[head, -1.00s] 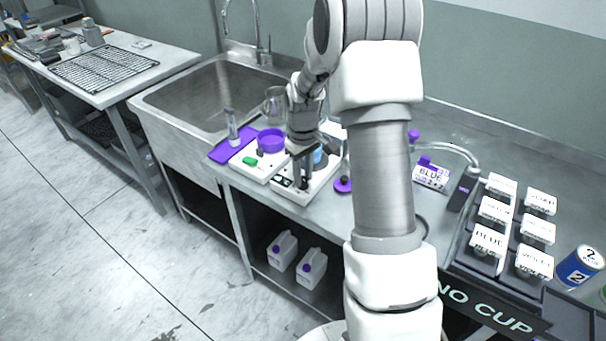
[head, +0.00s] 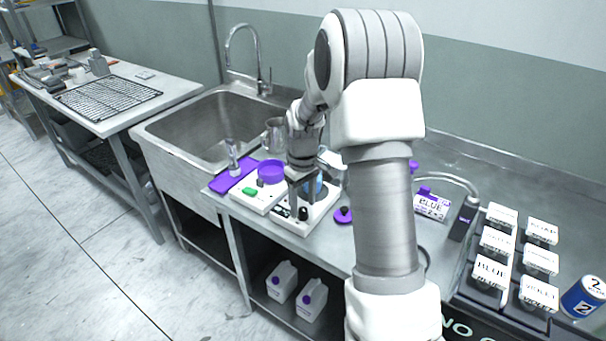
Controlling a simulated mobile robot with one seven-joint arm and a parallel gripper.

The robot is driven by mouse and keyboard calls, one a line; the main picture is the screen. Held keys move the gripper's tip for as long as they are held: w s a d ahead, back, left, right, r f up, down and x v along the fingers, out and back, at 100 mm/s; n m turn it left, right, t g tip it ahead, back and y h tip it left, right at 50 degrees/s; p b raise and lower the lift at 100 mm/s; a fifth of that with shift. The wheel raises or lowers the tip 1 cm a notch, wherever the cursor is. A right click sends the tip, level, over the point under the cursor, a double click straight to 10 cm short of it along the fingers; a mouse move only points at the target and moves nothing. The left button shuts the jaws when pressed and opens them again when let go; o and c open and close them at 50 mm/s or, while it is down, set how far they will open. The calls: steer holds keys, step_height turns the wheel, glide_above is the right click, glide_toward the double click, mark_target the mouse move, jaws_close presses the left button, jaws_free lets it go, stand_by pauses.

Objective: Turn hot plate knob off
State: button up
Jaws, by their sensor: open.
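The white hot plate (head: 286,222) stands on the steel counter right of the sink. A dark round knob (head: 303,213) shows on its front face, near the front panel's right part. My gripper (head: 304,205) points down over the front of the hot plate with its fingers apart, close to the knob. I cannot tell whether a finger touches the knob. A blue vessel (head: 316,185) stands on the plate behind the fingers and is partly hidden by them. The knob's pointer setting is too small to read.
A white scale with a green button (head: 249,191) and a purple dish (head: 271,171) stand close left. A purple-based stand (head: 343,216) is close right. The sink (head: 190,125) is at the left.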

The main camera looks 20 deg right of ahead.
mark_target(303, 209)
step_height(303, 209, up, 16)
steer(key=p, duration=0.1)
stand_by(0.5)
steer(key=s+a+r+m+t, duration=0.25)
steer(key=s+a+r, duration=0.35)
steer(key=s+r, duration=0.45)
steer(key=s+a+f+t, duration=0.1)
steer(key=s+a, duration=0.1)
steer(key=s, duration=0.5)
steer(key=s+a+f+m+t, duration=0.1)
steer(key=s+a+f+t, duration=0.1)
steer(key=s, duration=0.6)
steer(key=shift+f, duration=0.25)
steer(key=shift+d+m, duration=0.2)
steer(key=shift+m, duration=0.05)
